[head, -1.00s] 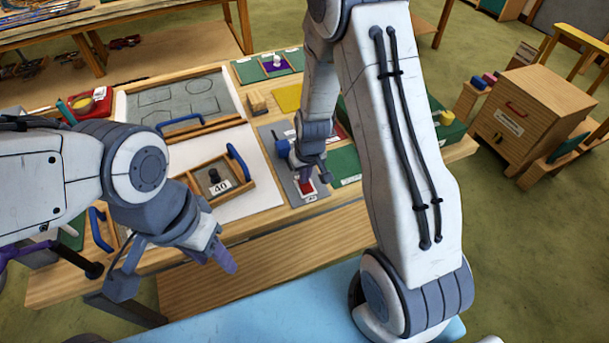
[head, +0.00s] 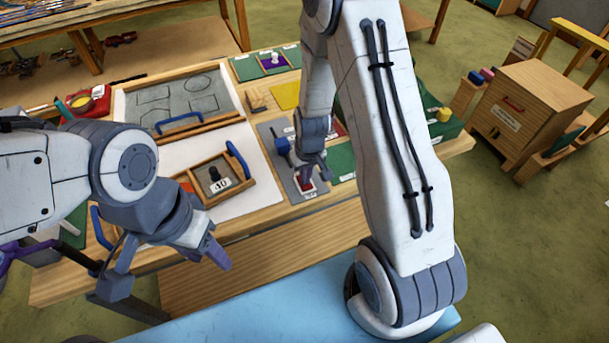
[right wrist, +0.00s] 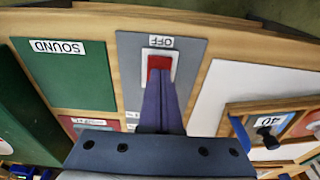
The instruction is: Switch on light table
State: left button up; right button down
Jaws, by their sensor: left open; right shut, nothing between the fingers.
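A red rocker switch (right wrist: 159,62) in a white surround is set in a grey panel (right wrist: 195,50), with an "OFF" label (right wrist: 160,41) beside it in the right wrist view. My right gripper (right wrist: 160,76) is shut and empty, its purple fingertips at the switch and overlapping its near part; I cannot tell whether they press it. In the head view the right gripper (head: 306,178) is over the switch end of the grey panel (head: 270,132). The white light table surface (head: 262,196) lies left of that panel. My left gripper (head: 218,252) is open and empty, in front of the bench.
A wooden tray labelled 40 (head: 238,188) with a black knob and blue handle stands on the white surface. A framed grey board (head: 180,98) lies behind it. A green "SOUND" panel (right wrist: 62,72) adjoins the grey panel. A wooden cabinet (head: 530,115) stands at the right.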

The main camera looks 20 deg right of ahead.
aim_at(306, 186)
jog(key=r+p, duration=0.2)
jog(key=r, duration=0.1)
jog(key=r+p, duration=0.1)
jog(key=p, duration=0.1)
jog(key=shift+s+r, duration=0.35)
notch_tip(306, 186, up, 9)
jog(key=s+b, duration=0.2)
jog(key=shift+w, duration=0.1)
